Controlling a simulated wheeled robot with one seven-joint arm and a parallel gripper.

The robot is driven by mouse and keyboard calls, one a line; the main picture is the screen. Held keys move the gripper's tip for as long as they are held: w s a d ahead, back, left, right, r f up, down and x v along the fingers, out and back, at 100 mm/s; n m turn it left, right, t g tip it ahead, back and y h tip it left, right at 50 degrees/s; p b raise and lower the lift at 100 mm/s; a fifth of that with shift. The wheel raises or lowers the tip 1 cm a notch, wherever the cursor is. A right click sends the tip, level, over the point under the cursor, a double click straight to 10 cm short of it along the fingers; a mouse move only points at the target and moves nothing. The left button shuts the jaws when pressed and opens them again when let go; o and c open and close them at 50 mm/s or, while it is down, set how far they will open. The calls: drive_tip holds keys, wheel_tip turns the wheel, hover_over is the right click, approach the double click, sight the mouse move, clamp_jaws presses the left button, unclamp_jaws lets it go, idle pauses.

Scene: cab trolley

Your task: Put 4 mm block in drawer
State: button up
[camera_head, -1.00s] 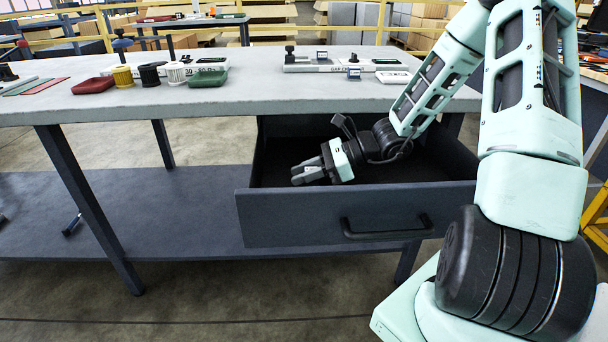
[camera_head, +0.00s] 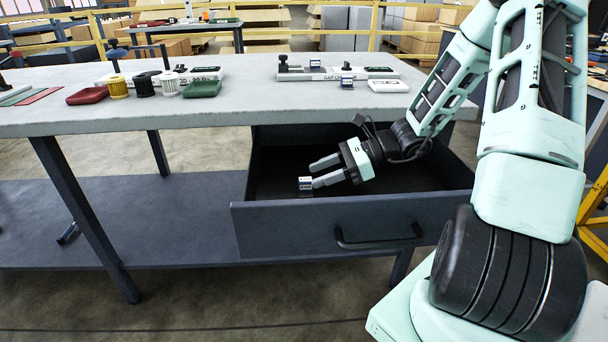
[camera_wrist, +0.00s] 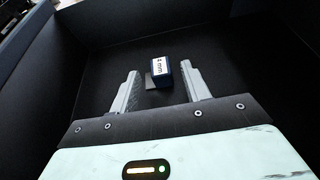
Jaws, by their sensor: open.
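The 4 mm block (camera_head: 305,184), small and dark blue with a white label ending in "mm", is inside the open drawer (camera_head: 330,231). In the wrist view the block (camera_wrist: 161,71) sits between the fingertips, nearer the right one, with a gap on both sides. My gripper (camera_head: 315,174) is open and low inside the drawer, its fingers pointing left. It also shows in the wrist view (camera_wrist: 160,77). I cannot tell for certain whether the block rests fully on the drawer floor.
The grey tabletop (camera_head: 240,110) overhangs the back of the drawer. On it are a gap gauge board (camera_head: 335,74), another small block (camera_head: 347,83), a green tray (camera_head: 202,88), a red tray (camera_head: 88,96) and spools. The drawer floor around the block looks clear.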

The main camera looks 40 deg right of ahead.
drive_tip(key=p+v, duration=0.1)
drive_tip(key=v, duration=0.5)
idle(0.4)
